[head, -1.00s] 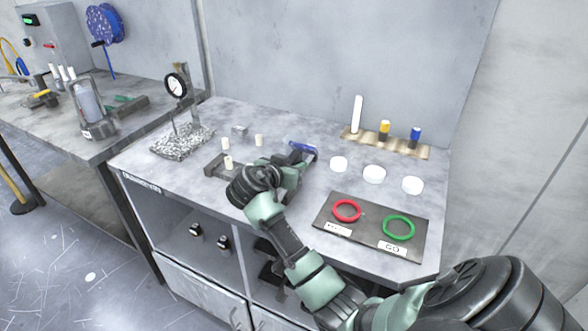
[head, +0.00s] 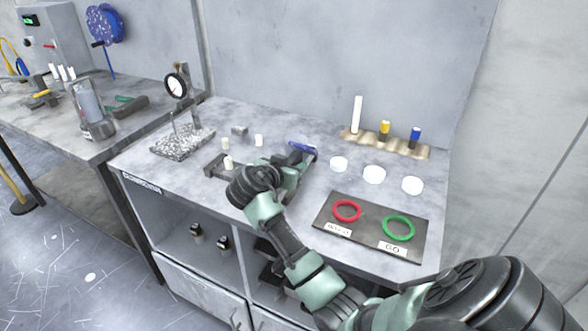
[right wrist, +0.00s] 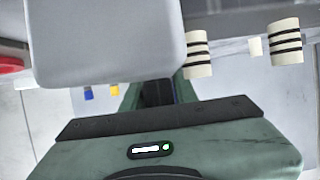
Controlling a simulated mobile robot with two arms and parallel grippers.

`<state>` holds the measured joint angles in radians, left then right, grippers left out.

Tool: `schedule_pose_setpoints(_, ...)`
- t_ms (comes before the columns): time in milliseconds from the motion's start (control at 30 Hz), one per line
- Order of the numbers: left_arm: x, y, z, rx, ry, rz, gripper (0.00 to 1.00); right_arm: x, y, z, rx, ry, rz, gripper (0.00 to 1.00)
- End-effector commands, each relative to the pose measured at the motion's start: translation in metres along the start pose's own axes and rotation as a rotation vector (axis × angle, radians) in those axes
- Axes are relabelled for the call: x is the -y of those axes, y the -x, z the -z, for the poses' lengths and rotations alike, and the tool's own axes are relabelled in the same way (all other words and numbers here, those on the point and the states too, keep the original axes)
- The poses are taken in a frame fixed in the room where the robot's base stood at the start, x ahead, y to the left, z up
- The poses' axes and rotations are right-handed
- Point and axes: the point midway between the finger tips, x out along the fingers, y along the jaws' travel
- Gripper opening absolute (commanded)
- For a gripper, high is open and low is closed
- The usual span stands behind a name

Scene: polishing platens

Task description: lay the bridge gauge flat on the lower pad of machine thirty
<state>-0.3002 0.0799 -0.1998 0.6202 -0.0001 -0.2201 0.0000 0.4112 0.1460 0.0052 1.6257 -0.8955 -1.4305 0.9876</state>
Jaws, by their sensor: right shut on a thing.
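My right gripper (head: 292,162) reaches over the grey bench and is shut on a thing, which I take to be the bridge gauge. A blue part (head: 303,147) shows just beyond the fingertips in the head view. The hand hides most of what it holds, so its full shape and contact with the bench cannot be told. In the right wrist view, a large pale grey block (right wrist: 105,45) covers much of the fingers. My left gripper is not in view. I see no lower pad and no machine marked thirty.
The bench (head: 300,210) carries small white cylinders (head: 258,141), white discs (head: 374,175) and a dark board (head: 365,238) with red (head: 347,210) and green rings (head: 398,228). A dial gauge (head: 176,86) stands at left. A rack (head: 390,146) stands along the wall.

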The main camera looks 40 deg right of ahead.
Motion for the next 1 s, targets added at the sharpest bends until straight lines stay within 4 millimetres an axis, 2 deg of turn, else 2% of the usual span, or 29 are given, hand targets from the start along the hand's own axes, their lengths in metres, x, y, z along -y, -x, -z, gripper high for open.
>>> schedule_pose_setpoints(267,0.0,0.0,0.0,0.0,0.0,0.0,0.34,0.0,0.002,0.005,-0.003,-0.003,0.001,0.0)
schedule_pose_setpoints(467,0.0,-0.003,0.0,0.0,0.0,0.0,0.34,0.001,0.01,0.025,-0.004,-0.007,0.002,0.0)
schedule_pose_setpoints(667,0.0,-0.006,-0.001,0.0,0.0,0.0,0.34,0.001,0.024,0.059,-0.006,-0.009,0.004,0.0)
schedule_pose_setpoints(1000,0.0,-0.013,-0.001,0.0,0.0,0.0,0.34,0.001,0.057,0.137,-0.005,-0.01,0.004,0.0)
